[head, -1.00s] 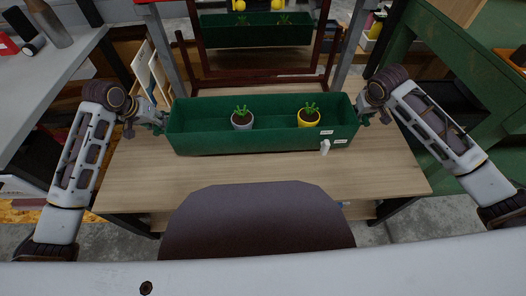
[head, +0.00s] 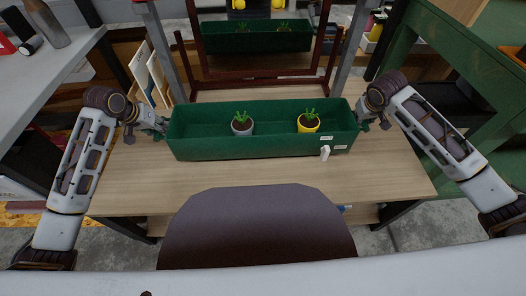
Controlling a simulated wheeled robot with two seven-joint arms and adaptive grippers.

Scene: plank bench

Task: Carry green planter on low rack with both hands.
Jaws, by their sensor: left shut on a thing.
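The green planter (head: 265,145) is a long open trough, upright and level above the wooden plank bench (head: 270,178); I cannot tell whether its base touches the planks. Inside it stand a grey pot (head: 242,128) and a yellow pot (head: 308,125), each with a small green plant. My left gripper (head: 163,127) is shut on the planter's left end. My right gripper (head: 362,122) is at the planter's right end, its fingers largely hidden, so its grip is unclear. I cannot make out for certain which thing is the low rack.
A dark red frame (head: 198,60) stands behind the planter, with what looks like a mirror image of the planter in it. A grey table (head: 55,75) is at the left and a green bench (head: 455,50) at the right. Bare planks lie in front of the planter.

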